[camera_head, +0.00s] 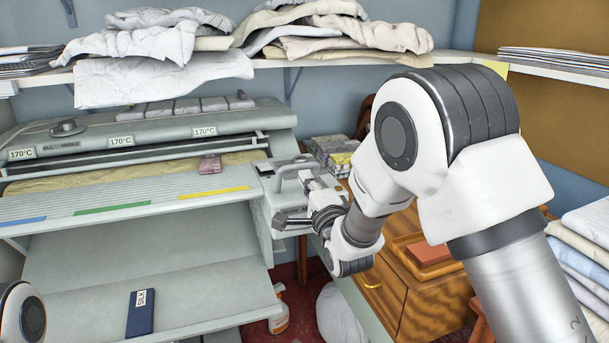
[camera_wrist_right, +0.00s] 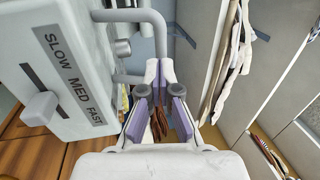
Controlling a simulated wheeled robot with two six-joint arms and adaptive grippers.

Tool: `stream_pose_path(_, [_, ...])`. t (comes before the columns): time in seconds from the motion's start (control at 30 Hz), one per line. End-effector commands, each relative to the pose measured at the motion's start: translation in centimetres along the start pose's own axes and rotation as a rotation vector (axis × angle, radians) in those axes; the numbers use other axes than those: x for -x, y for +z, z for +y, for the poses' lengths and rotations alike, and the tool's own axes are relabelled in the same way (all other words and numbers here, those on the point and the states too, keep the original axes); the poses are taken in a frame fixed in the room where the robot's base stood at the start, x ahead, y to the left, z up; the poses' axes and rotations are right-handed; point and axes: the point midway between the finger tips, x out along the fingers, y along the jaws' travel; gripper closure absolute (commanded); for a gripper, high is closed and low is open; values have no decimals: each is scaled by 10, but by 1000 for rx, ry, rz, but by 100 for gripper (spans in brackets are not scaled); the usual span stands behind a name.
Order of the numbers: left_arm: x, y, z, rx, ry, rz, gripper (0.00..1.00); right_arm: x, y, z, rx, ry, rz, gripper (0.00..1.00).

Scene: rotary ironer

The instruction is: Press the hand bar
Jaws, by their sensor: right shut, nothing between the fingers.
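The grey machine end housing (camera_head: 268,212) stands at the right end of the ironer. A looped grey bar (camera_head: 283,173) rises from it and looks like the hand bar. In the right wrist view this bar (camera_wrist_right: 160,38) bends down just ahead of the fingers. My right gripper (camera_head: 306,179) is close to the bar. In the wrist view its fingertips (camera_wrist_right: 160,66) are together and empty, beside the bar's lower end; I cannot tell whether they touch it. My left gripper is not in view; only a joint of my left arm shows at the lower left.
The ironer's feed board (camera_head: 130,196) carries coloured strips. A SLOW MED FAST slider (camera_wrist_right: 41,108) is on the housing. A wooden cabinet (camera_head: 425,300) stands on the right, with folded linen (camera_head: 588,235) beyond it. A shelf with cloths (camera_head: 345,35) runs above.

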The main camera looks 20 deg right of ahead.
Motion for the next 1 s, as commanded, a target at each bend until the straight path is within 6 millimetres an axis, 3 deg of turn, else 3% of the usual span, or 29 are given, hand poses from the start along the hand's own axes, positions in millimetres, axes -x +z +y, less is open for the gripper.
stream_pose_path(0.2, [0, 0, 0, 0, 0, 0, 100, -18, 0, 0, 0, 1, 0, 100])
stream_pose_path(0.57, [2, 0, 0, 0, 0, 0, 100, -19, 0, -1, 0, 3, 0, 100])
stream_pose_path(1.0, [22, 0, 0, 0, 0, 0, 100, -24, 0, -5, 0, 67, 0, 100])
